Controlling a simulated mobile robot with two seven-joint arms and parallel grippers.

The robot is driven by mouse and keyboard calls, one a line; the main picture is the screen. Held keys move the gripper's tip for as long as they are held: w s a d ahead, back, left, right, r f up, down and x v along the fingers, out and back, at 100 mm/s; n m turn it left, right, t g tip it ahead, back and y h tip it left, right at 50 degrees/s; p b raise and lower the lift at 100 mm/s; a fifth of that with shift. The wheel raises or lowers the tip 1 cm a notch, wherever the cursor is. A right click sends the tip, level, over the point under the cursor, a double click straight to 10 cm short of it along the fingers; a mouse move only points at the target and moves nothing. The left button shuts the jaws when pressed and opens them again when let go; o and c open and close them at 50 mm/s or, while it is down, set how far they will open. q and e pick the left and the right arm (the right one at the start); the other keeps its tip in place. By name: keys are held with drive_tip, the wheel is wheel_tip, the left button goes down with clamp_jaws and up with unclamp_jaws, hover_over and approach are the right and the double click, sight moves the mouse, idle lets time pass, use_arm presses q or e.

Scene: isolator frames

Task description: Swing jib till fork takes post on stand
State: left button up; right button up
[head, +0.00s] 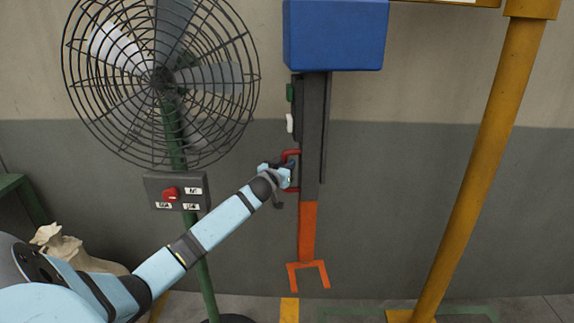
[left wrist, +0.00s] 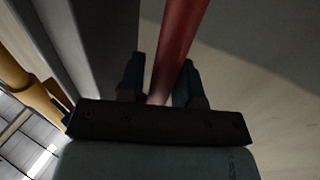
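The jib (head: 313,140) is a dark upright arm below a blue box, with an orange lower end. Its orange two-pronged fork (head: 308,275) opens downward just above the floor line in the picture. A red handle (head: 293,158) sits on the jib's left side. My left gripper (head: 284,172) is at this handle; in the left wrist view the red bar (left wrist: 178,45) runs between its two dark fingers (left wrist: 160,88), which look closed around it. I cannot make out a separate post on a stand near the fork. My right gripper is out of view.
A caged fan (head: 160,78) on a green pole with a switch box (head: 177,191) stands at left, close to my left arm. A blue box (head: 335,35) hangs above the jib. A yellow column (head: 480,165) stands at right. A tan sack (head: 75,250) is low at left.

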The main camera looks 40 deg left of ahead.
use_arm(q)
drive_tip(key=shift+w+a, duration=0.2)
drive_tip(key=shift+w, duration=0.35)
clamp_jaws()
